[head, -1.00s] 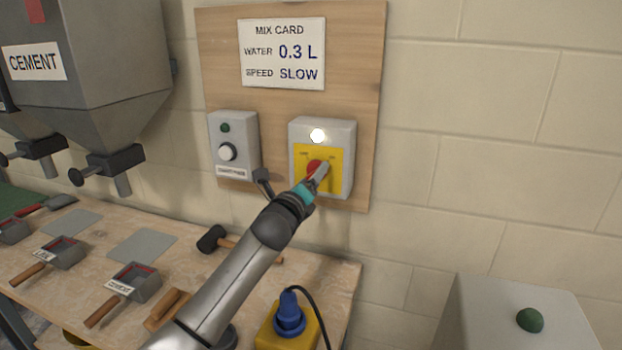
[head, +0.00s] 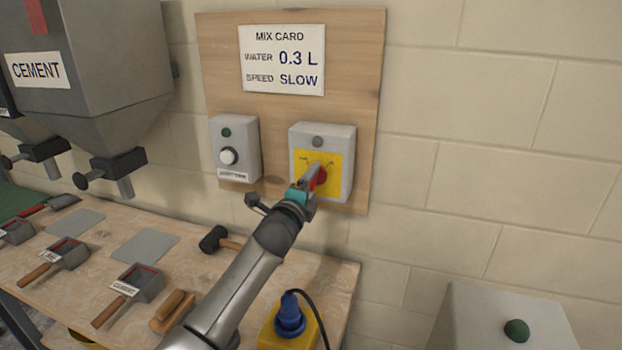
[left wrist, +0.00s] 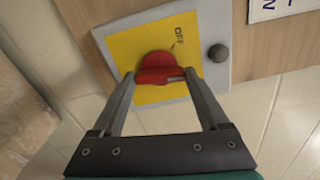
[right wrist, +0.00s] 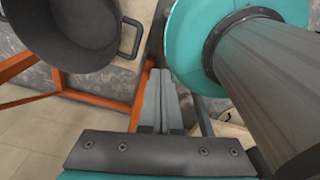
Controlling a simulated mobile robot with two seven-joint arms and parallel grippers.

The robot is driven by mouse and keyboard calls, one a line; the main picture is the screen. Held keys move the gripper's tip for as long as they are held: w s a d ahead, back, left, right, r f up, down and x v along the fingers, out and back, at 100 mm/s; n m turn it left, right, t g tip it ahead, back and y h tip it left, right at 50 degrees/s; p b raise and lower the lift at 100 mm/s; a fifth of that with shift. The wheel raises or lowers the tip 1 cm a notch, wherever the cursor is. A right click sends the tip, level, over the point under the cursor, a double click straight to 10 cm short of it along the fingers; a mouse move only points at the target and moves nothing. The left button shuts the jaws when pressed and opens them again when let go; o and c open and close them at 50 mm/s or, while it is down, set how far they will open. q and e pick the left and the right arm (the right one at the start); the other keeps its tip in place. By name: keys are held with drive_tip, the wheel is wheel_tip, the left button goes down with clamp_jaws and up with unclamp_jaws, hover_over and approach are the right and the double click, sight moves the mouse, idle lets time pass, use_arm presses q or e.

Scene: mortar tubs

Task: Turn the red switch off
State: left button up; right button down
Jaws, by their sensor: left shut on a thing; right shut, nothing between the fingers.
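The red switch (head: 321,174) is a rotary knob on a yellow plate (head: 333,160) of a grey box (head: 345,139) on the wooden wall board. In the left wrist view, the red knob (left wrist: 157,66) has its grip bar between my fingers, and the word OFF shows above it. My left gripper (head: 312,179) is shut on the knob, and it shows in the left wrist view (left wrist: 160,76) too. The lamp (head: 317,142) above the plate is dark. My right gripper (right wrist: 161,72) is shut and empty in the right wrist view.
A second grey box (head: 243,139) with a white knob (head: 228,156) is left of the switch box. Below are the workbench (head: 225,284), a mallet (head: 213,239) and a blue plug (head: 290,315). The right wrist view shows a dark tub (right wrist: 75,30) and orange frame (right wrist: 97,96).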

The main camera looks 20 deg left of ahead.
use_arm(q)
drive_tip(key=n+p, duration=0.3)
drive_tip(key=n, duration=0.8)
drive_tip(key=shift+p, duration=0.3)
idle(0.3)
drive_tip(key=o, duration=1.2)
drive_tip(key=shift+o, duration=0.2)
drive_tip(key=shift+s, duration=0.1)
drive_tip(key=s+p, duration=0.1)
drive_tip(key=s, duration=1.4)
drive_tip(key=shift+a, duration=0.25)
